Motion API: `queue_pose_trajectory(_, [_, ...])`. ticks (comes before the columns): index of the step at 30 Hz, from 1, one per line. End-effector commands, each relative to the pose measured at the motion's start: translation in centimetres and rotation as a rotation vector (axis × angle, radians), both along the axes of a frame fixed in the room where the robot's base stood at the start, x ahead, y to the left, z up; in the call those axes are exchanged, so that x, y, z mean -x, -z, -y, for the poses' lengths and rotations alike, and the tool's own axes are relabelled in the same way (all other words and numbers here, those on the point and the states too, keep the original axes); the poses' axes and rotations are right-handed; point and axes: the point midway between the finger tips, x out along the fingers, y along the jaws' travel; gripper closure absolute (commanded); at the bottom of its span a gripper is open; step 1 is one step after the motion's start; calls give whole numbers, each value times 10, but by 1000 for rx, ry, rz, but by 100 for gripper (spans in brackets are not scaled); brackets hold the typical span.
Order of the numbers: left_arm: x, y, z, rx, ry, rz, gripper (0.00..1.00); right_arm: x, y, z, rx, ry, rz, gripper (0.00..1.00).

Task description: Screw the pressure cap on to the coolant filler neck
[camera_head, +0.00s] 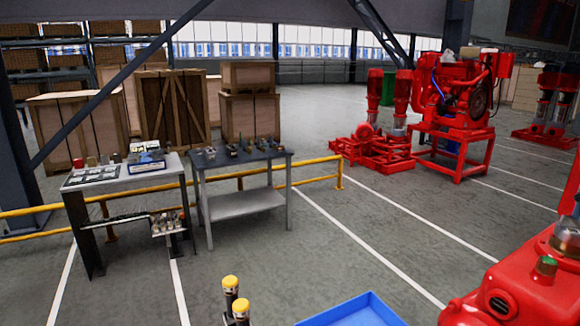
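Neither of my grippers is in this view. I cannot pick out the pressure cap. I cannot pick out the coolant filler neck for certain either. A large red machine (530,295) fills the lower right corner, cut off by the picture edge. It carries a small fitting with a green top (546,266) and a shiny rounded metal part (567,236) at the right edge. A red engine (460,95) stands on a red frame at the back right; small parts on it are too far to tell.
A grey table (125,177) with small parts and a dark-topped table (240,162) stand at left before a yellow rail (325,180). A blue tray (355,312) and yellow-topped black posts (231,285) are at the bottom. Wooden crates (172,105) stand behind. The middle floor is clear.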

Motion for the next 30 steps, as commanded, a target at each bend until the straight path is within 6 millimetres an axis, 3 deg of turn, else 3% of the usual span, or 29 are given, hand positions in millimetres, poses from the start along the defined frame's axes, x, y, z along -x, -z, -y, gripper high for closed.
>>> queue_pose_trajectory(1, [1, 2, 0, 0, 0, -1, 57, 4, 12, 0, -5, -1, -31, 100])
queue_pose_trajectory(7, [1, 0, -1, -1, 0, -1, 57, 4, 11, 0, -4, 93, -32, 100])
queue_pose_trajectory(19, [0, -7, -5, -6, -3, 0, 57, 1, 10, -1, -7, 725, -29, 100])
queue_pose_trajectory(28, [0, -7, -6, -7, -3, 0, 57, 0, 11, -1, -8, 788, -29, 100])
queue_pose_trajectory(30, [0, -7, -6, -7, -3, 1, 57, 0, 11, -1, -8, 787, -29, 89])
